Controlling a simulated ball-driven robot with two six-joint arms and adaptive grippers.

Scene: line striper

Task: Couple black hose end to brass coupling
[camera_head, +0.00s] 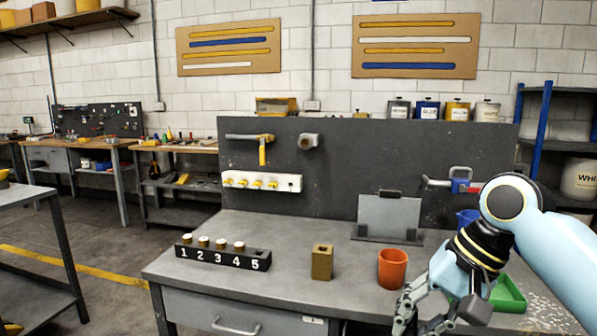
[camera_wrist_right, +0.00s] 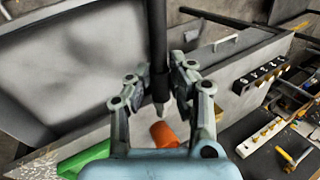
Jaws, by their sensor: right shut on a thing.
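My right gripper (camera_head: 424,322) is low at the right front of the bench in the head view. In the right wrist view the gripper (camera_wrist_right: 159,90) is shut on a black hose end (camera_wrist_right: 157,40), a dark tube that runs up out of the picture and ends in a greyish tip below the fingers. In the head view the hose is not discernible. A brass-coloured pipe fitting with a yellow lever (camera_head: 262,146) is on the dark back panel; I cannot tell whether it is the brass coupling. A brass block with a top opening (camera_head: 322,263) stands on the bench. My left gripper is out of view.
An orange cup (camera_head: 392,268) and a green tray (camera_head: 508,295) are near my right gripper. A grey plate on a stand (camera_head: 388,218) is behind them. A numbered black rack (camera_head: 222,255) is at the left. The bench between rack and block is clear.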

